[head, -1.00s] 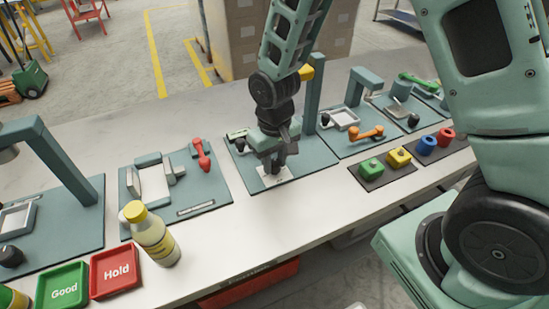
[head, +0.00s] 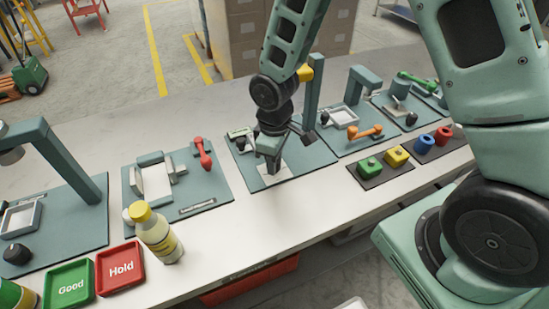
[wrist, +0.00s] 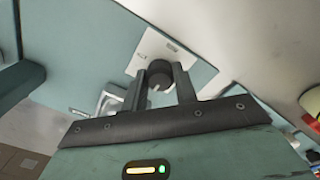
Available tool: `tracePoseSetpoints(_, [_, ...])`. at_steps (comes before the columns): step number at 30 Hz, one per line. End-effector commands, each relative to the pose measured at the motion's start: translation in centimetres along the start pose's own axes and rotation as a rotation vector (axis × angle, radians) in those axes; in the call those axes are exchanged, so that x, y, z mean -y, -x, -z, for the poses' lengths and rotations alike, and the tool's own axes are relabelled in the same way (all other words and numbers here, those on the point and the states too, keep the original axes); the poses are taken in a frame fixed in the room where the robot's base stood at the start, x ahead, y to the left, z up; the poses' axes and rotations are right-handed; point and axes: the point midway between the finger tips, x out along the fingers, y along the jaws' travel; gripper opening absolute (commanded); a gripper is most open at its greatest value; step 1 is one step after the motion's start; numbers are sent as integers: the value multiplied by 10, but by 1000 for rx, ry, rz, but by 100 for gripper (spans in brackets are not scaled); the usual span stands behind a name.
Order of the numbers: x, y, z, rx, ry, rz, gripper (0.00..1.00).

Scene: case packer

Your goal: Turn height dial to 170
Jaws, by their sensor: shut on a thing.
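The height dial is a dark round knob (wrist: 160,70) on a white plate (wrist: 150,45) in the wrist view. My gripper (wrist: 160,78) is shut on the knob, with one finger on each side. In the head view my gripper (head: 271,166) points down over the white plate (head: 281,178) at the front of a teal station board (head: 318,155). There the fingers hide the knob. I cannot read any number or mark on the dial.
A station with a red handle (head: 203,152) is to the left. A yellow-capped bottle (head: 160,236) stands beside the red Hold tray (head: 120,268) and green Good tray (head: 70,284). An orange handle (head: 365,132) and coloured buttons (head: 397,156) are to the right. A yellow-topped post rises behind my gripper.

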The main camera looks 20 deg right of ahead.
Motion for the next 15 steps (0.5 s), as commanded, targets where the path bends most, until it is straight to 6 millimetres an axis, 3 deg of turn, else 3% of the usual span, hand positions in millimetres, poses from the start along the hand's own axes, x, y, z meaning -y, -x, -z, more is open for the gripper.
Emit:
tracePoseSetpoints(12, [-1, 1, 1, -4, 6, -2, 6])
tracePoseSetpoints(13, [-1, 1, 1, -4, 6, -2, 31])
tracePoseSetpoints(15, [-1, 1, 1, -4, 6, -2, 50])
